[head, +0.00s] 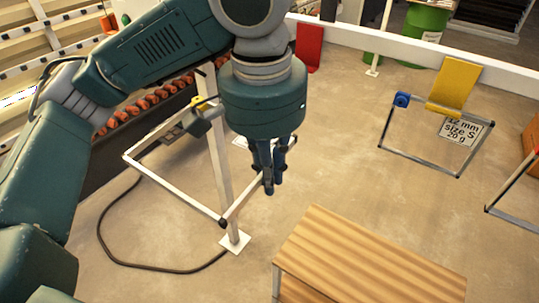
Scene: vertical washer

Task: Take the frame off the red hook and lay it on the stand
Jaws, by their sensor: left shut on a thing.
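My left gripper (268,178) points down at the middle of the view and is shut on one bar of a thin silver frame (172,189). The frame is held out to the left of the gripper, clear of the wooden stand. The gripper and arm hide part of it. The red hook (309,48) is behind my arm at the top; no frame shows on its visible part. The stand (370,262) has a slatted wooden top, is bare, and is at the bottom, right of and below the gripper. My right gripper is not in view.
A yellow hook (455,85) holds another frame (418,163) with a blue part. A third frame (498,212) shows at the right edge. A white post (220,165) stands by the held frame. A black cable (112,250) lies on the floor.

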